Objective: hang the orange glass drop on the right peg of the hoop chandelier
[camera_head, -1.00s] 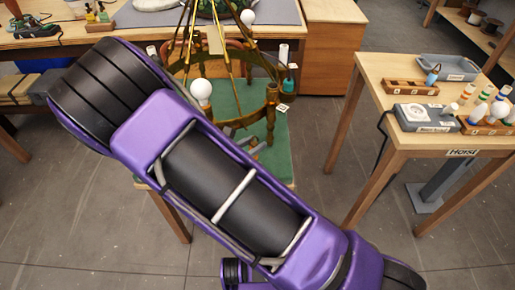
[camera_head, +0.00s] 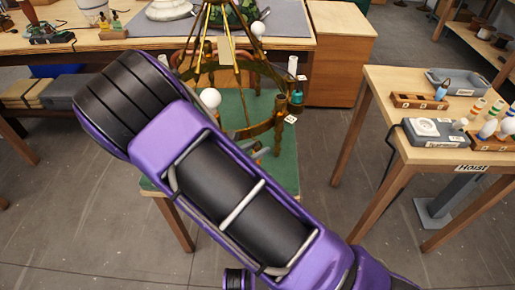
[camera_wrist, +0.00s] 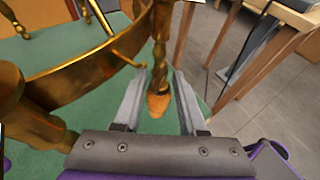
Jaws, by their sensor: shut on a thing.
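The brass hoop chandelier (camera_head: 262,130) stands on a green mat, partly hidden behind my arm in the head view. In the wrist view its hoop (camera_wrist: 75,82) runs across the upper left, with a thin brass peg (camera_wrist: 128,58) sticking out near a turned post (camera_wrist: 160,40). The orange glass drop (camera_wrist: 158,104) shows between the fingers of my gripper (camera_wrist: 158,108), which is shut on it. The drop is just below the post's lower end in the picture; I cannot tell whether they touch.
The chandelier carries white bulbs (camera_head: 210,99) and a teal piece (camera_head: 296,99) on its right side. A side table (camera_head: 385,88) at right holds trays and several bulbs. A workbench (camera_head: 150,48) stands behind. Grey floor (camera_head: 340,215) is clear between the tables.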

